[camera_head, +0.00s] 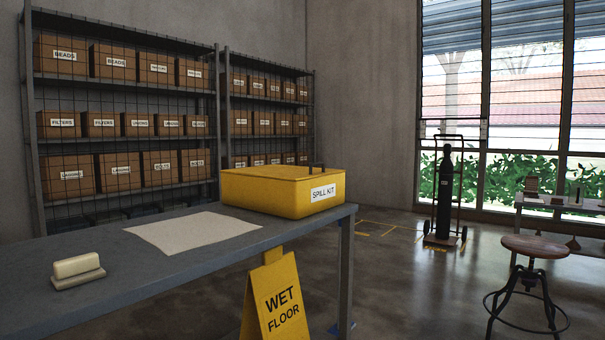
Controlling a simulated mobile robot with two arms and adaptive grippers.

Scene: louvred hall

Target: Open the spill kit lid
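The yellow spill kit (265,196) sits near the far right end of the grey table. Its yellow lid (280,173) is closed, with a dark handle (317,168) on top near the right edge. A white label reading SPILL KIT (323,192) is on the side facing right. Neither of my grippers shows in the head view.
The grey table (130,262) holds a beige sheet (193,232) and a cream block on a small stand (78,271). A yellow wet floor sign (276,300) stands by the table. A stool (527,285) and cylinder trolley (445,195) are at right. The floor between is clear.

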